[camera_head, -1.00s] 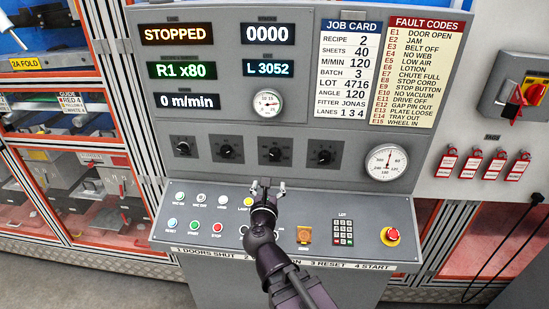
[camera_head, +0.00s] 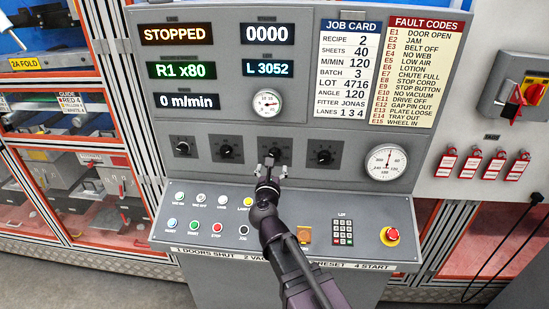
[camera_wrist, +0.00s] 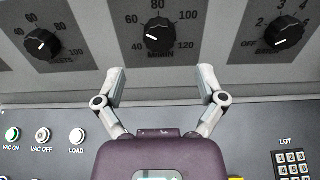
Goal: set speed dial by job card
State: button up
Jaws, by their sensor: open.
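The job card (camera_head: 346,70) on the panel reads M/MIN 120. The speed dial (camera_wrist: 158,37), a black knob labelled M/MIN with a scale from 40 to 120, is in the upper middle of the wrist view. Its white mark is on the left side, towards the low end; the exact value is hard to tell. In the head view the speed dial (camera_head: 275,151) is the third knob, partly hidden by my gripper (camera_head: 273,166). My gripper is open and empty. In the wrist view its two fingers (camera_wrist: 160,80) stand apart below the dial, not around it.
A sheets knob (camera_wrist: 42,42) is left of the dial and a batch knob (camera_wrist: 286,33) is right. Below is the sloped console with push buttons, a keypad (camera_head: 343,232) and a red emergency stop (camera_head: 390,235). The speed display (camera_head: 187,102) reads 0 m/min.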

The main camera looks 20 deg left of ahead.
aim_at(274, 156)
jog(key=shift+x, duration=3.1)
jog(key=c, duration=1.1)
jog(key=shift+c, duration=0.2)
